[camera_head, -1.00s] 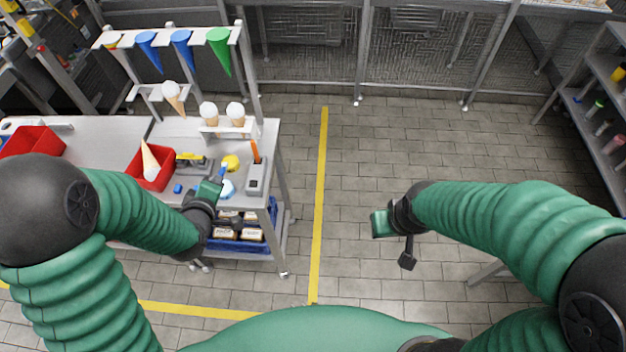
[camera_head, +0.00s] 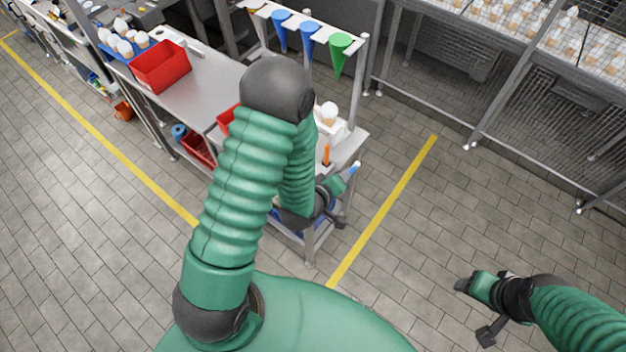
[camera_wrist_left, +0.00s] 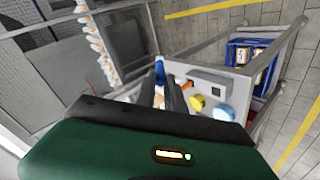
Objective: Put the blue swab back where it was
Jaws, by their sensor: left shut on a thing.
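The blue swab (camera_head: 354,168) is held in my left gripper (camera_head: 346,176), its light blue end showing past the fingertips in the head view. In the left wrist view the swab (camera_wrist_left: 159,68) shows as a blue piece at the fingertips. The gripper is over the right end of the metal cart, close to an orange swab (camera_head: 326,155) that stands upright. In the left wrist view the grey holder block (camera_wrist_left: 210,80) is just right of the fingers; my arm hides most of it in the head view. My right gripper (camera_head: 464,285) is over the floor, its jaws unclear.
The cart's rack carries blue cones (camera_head: 307,40) and a green cone (camera_head: 340,52). A white-topped cone (camera_head: 329,112) stands behind the gripper. Yellow (camera_wrist_left: 197,102) and light blue (camera_wrist_left: 223,112) round items lie near the holder. Floor right of the cart is clear.

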